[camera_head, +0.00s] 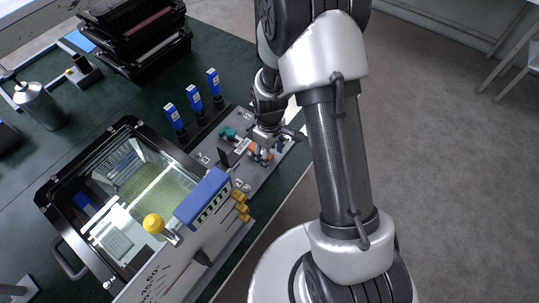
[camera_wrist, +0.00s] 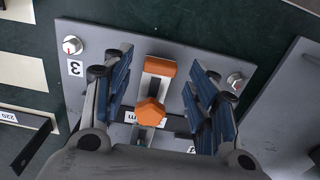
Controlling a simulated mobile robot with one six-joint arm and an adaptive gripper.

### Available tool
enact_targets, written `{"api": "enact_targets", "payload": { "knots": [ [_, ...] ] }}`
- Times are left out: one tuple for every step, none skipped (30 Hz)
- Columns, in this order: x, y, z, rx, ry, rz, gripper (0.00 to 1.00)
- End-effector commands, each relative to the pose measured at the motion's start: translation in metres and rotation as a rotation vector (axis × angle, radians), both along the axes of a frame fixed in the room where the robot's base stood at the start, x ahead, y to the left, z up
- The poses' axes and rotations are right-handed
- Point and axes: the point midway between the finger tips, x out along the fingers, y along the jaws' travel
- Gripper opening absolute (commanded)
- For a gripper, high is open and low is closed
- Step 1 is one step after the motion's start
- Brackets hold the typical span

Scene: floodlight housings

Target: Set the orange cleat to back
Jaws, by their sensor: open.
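The orange cleat shows in the wrist view (camera_wrist: 151,111), with a faceted knob at the near end and an orange block at the far end of a light slotted strip on a grey plate. My gripper (camera_wrist: 160,100) is open, its blue-padded fingers on either side of the cleat and apart from it. In the head view, my gripper (camera_head: 262,152) is low over the grey panel, and only a little of the orange cleat (camera_head: 267,156) shows beside the fingers. A label under the cleat is partly covered.
In the head view, a teal knob (camera_head: 228,134), blue-labelled upright pieces (camera_head: 194,97), a glass-fronted floodlight housing (camera_head: 75,188) and a blue terminal block (camera_head: 203,197) stand near my gripper.

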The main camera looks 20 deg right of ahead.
Motion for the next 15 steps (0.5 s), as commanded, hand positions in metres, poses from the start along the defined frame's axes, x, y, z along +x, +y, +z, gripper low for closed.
{"api": "enact_targets", "payload": {
  "knots": [
    [0.001, 0.000, 0.012, 0.000, -0.006, 0.000, 0.53],
    [0.001, 0.000, 0.019, 0.000, -0.006, 0.000, 0.53],
    [0.002, 0.000, 0.028, 0.000, -0.007, 0.000, 0.53],
    [0.001, 0.000, 0.034, 0.000, -0.006, 0.000, 0.53],
    [0.001, 0.000, 0.041, 0.000, -0.006, 0.000, 0.53],
    [0.001, 0.000, 0.050, 0.000, -0.006, 0.000, 0.53],
    [0.001, 0.000, 0.056, 0.000, -0.005, 0.000, 0.53],
    [0.001, 0.000, 0.062, 0.000, -0.005, 0.000, 0.53],
    [0.000, 0.000, 0.069, -0.001, -0.004, 0.000, 0.53],
    [0.000, 0.000, 0.074, 0.000, -0.005, 0.000, 0.53],
    [0.001, -0.001, 0.079, 0.000, -0.004, 0.000, 0.53],
    [0.001, -0.001, 0.084, 0.000, -0.004, 0.000, 0.53],
    [0.001, -0.001, 0.088, 0.000, -0.004, 0.000, 0.53],
    [0.000, -0.001, 0.091, 0.000, -0.002, 0.000, 0.53],
    [0.000, -0.001, 0.094, 0.000, -0.001, 0.000, 0.53]
  ]
}}
